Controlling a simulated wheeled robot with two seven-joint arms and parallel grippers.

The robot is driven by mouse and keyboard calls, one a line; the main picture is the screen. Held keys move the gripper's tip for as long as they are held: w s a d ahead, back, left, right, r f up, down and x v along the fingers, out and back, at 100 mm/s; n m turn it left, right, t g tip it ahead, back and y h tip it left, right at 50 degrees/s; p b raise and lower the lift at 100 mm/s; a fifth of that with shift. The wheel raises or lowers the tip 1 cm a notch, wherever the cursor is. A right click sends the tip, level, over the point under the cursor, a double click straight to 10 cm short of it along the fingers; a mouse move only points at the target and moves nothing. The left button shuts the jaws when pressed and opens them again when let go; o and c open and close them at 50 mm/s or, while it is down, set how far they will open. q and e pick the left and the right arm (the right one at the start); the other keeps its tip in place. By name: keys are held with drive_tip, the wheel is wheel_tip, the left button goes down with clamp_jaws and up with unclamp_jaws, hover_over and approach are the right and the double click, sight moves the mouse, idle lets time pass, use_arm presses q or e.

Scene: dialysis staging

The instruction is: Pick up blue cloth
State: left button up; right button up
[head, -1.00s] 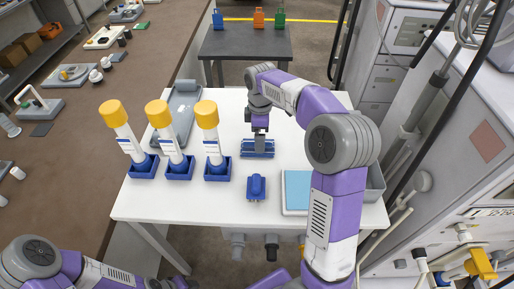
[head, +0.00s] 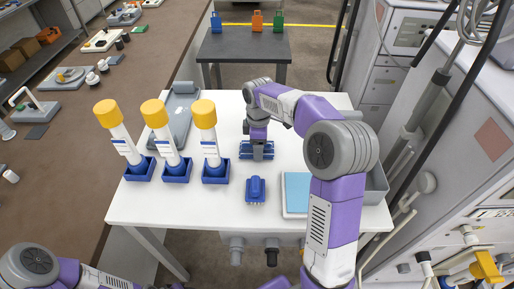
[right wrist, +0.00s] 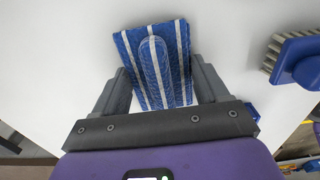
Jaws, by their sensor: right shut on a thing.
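The blue cloth (head: 243,152) with white stripes lies on the white table, in front of the upper middle of the head view. In the right wrist view the cloth (right wrist: 180,45) has a raised fold in its middle, between my fingers. My right gripper (head: 258,153) is down at the cloth and shut on that fold; it also shows in the right wrist view (right wrist: 160,82). The cloth appears to rest on the table. My left arm shows only at the bottom left corner, and its gripper is out of view.
A blue brush (head: 256,189) lies just in front of the cloth. Several yellow-capped bottles stand in blue holders (head: 176,172) to the left, with a grey tray (head: 185,96) behind. A light blue pad (head: 297,190) and a grey bin (head: 376,183) are at right.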

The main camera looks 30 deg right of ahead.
wheel_tip(320, 180, up, 10)
drive_tip(key=p, duration=0.4)
